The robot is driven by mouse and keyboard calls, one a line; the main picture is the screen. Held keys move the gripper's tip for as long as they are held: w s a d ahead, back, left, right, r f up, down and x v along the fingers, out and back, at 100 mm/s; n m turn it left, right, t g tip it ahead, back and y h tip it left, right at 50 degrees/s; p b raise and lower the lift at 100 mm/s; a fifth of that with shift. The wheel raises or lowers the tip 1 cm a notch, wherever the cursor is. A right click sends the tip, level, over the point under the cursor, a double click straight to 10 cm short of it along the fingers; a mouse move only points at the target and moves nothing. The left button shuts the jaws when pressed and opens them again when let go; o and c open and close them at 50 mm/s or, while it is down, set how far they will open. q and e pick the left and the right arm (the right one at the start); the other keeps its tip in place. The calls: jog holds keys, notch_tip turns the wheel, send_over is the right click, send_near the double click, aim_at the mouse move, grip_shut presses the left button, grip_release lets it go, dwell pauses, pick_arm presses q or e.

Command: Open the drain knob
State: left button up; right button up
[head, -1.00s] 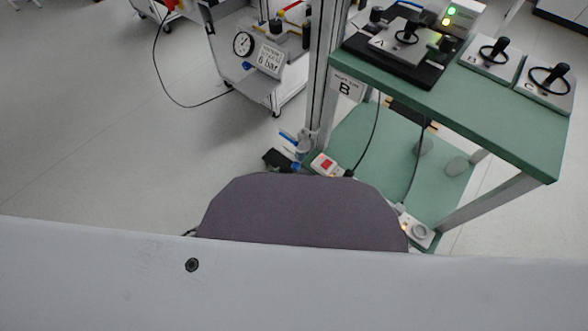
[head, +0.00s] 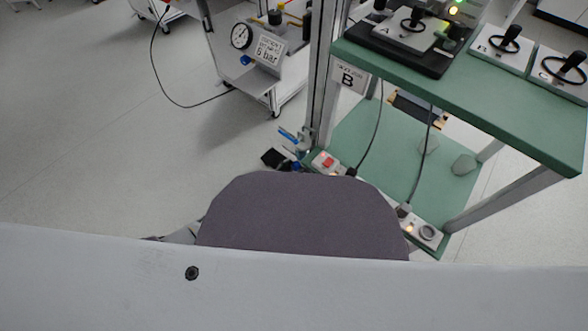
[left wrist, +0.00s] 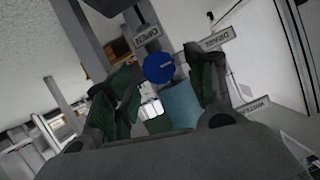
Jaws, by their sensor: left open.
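In the left wrist view, a round blue knob (left wrist: 159,67) shows between the two dark fingers of my left gripper (left wrist: 163,88). The fingers are spread apart, one on each side of the knob in the picture, and nothing is seen held. I cannot tell how far the knob lies beyond the fingertips. In the head view I cannot make out my left gripper clearly. A small blue part (head: 296,166) shows low beside the bench post there. My right gripper is not in view.
A green-topped bench (head: 470,110) with a lower green shelf stands at right, carrying several knobbed units. A red-switch power strip (head: 324,162) lies by its post. A grey cart (head: 270,85) with a gauge and "6 bar" sign stands behind. Floor at left is clear.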

pick_arm(q)
jog(key=shift+b+x, duration=0.55)
jog(key=shift+x, duration=0.6)
jog(key=c, duration=1)
jog(key=shift+c, duration=0.2)
jog(key=shift+r+n+g+h, duration=0.1)
jog(key=shift+n+g+h, duration=0.4)
jog(key=shift+n, duration=0.5)
jog(key=o, duration=1)
jog(key=shift+w, duration=0.1)
jog(key=shift+o, duration=0.2)
